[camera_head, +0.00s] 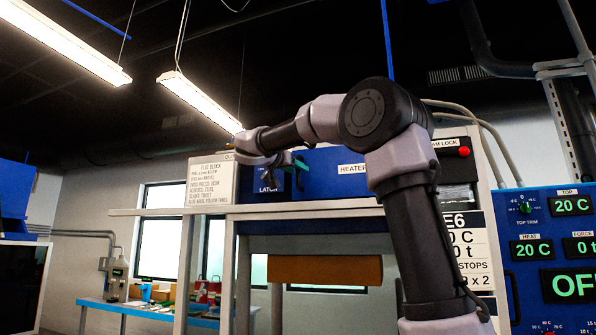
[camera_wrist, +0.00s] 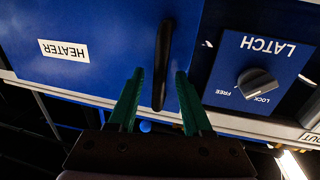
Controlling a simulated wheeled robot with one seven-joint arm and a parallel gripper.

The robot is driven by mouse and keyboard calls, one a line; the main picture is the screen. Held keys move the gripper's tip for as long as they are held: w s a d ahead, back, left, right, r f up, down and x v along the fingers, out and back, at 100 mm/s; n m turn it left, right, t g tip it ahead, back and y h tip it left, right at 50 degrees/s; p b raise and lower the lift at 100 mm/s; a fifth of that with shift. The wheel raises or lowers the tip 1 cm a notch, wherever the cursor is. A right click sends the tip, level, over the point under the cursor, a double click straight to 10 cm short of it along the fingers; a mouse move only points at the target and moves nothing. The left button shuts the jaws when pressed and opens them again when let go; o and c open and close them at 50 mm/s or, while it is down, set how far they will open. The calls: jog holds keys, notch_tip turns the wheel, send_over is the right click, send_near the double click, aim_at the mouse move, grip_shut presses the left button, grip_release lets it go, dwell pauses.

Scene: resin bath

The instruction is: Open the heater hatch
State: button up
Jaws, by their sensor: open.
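The blue heater hatch (camera_head: 338,182) has a white HEATER label and appears closed. In the wrist view the hatch (camera_wrist: 95,25) fills the upper left, upside down. Its long black bar handle (camera_wrist: 162,60) runs up the picture between my green fingertips. My gripper (camera_wrist: 159,73) is open, one finger to each side of the handle, with gaps on both sides. How deep the handle sits between them is unclear. The blue latch panel (camera_head: 268,184) is left of the hatch. Its grey knob (camera_wrist: 257,86) has FREE and LOCK marks; which one it points at is unclear.
A white instruction sign (camera_head: 209,182) stands left of the latch panel. A blue control panel (camera_head: 545,250) with green readouts is at right. A blue-topped bench (camera_head: 130,308) stands at the back left.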

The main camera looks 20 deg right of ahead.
jog(key=shift+w+d, duration=0.4)
jog(key=shift+d, duration=0.1)
grip_shut()
dwell(1.2)
